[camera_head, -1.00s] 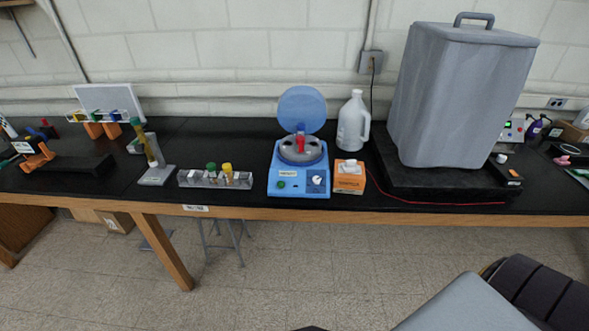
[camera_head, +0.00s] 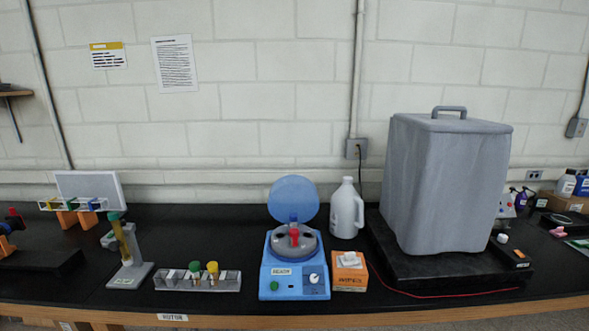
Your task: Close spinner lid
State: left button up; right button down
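The blue spinner (camera_head: 294,283) stands on the black bench at the middle of the view. Its round translucent blue lid (camera_head: 293,198) is open and tilted up at the back. Inside the grey bowl (camera_head: 310,245) a red piece (camera_head: 294,236) and a blue piece above it stand at the centre. A green button and a white knob (camera_head: 314,278) are on its front. Neither of my grippers is in view.
An orange box (camera_head: 350,272) and a white jug (camera_head: 346,210) stand close to the spinner's right. A tube rack (camera_head: 190,281) is to its left. A large grey covered case (camera_head: 445,185) is further right. Bare bench shows at left behind the rack.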

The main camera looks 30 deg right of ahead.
aim_at(292, 193)
jog(key=i+z, duration=0.15)
jog(key=i, duration=0.35)
jog(key=i+j+z, duration=0.2)
jog(key=i, duration=0.3)
jog(key=i+j+z, duration=0.15)
jog(key=i, duration=0.35)
